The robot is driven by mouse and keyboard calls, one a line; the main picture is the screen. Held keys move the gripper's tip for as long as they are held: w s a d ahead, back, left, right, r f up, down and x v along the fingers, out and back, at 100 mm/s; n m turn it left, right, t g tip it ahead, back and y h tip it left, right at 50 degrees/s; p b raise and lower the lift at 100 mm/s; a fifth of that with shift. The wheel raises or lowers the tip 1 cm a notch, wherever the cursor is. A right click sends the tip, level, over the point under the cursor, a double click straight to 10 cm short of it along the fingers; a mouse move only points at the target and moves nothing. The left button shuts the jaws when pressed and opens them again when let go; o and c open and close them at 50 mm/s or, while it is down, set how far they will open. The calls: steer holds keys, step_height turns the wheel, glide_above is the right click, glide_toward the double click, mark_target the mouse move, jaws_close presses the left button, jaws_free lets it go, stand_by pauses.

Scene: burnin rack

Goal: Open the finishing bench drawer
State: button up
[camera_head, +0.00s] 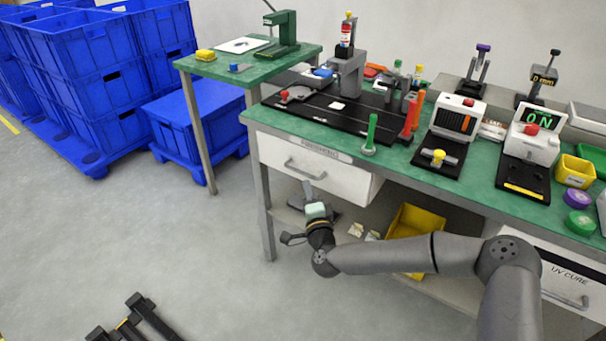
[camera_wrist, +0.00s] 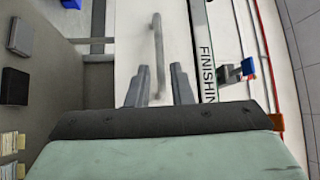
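The finishing bench drawer (camera_head: 275,153) is a white box under the left end of the green bench. Its grey bar handle (camera_head: 304,170) is on the front, and I cannot tell whether the drawer is fully closed. In the wrist view the handle (camera_wrist: 158,45) runs upright in the picture along the white drawer front (camera_wrist: 178,30), next to a "FINISHING" label strip (camera_wrist: 205,55). My gripper (camera_head: 308,186) is just in front of the drawer, at handle height or slightly below. Its fingers (camera_wrist: 160,85) are apart, with the handle's near end between them in the picture; contact is unclear.
The green benchtop (camera_head: 400,165) carries fixtures, a green post (camera_head: 370,135) and several tools. Below is a shelf with a yellow bin (camera_head: 415,220). A UV CURE drawer (camera_head: 560,275) is at the right. Blue crates (camera_head: 80,55) stand left. The floor before the drawer is clear.

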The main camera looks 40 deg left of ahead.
mark_target(303, 173)
steer(key=x, duration=0.7)
steer(key=shift+w+a, duration=0.25)
steer(key=shift+a, duration=0.05)
jaws_close()
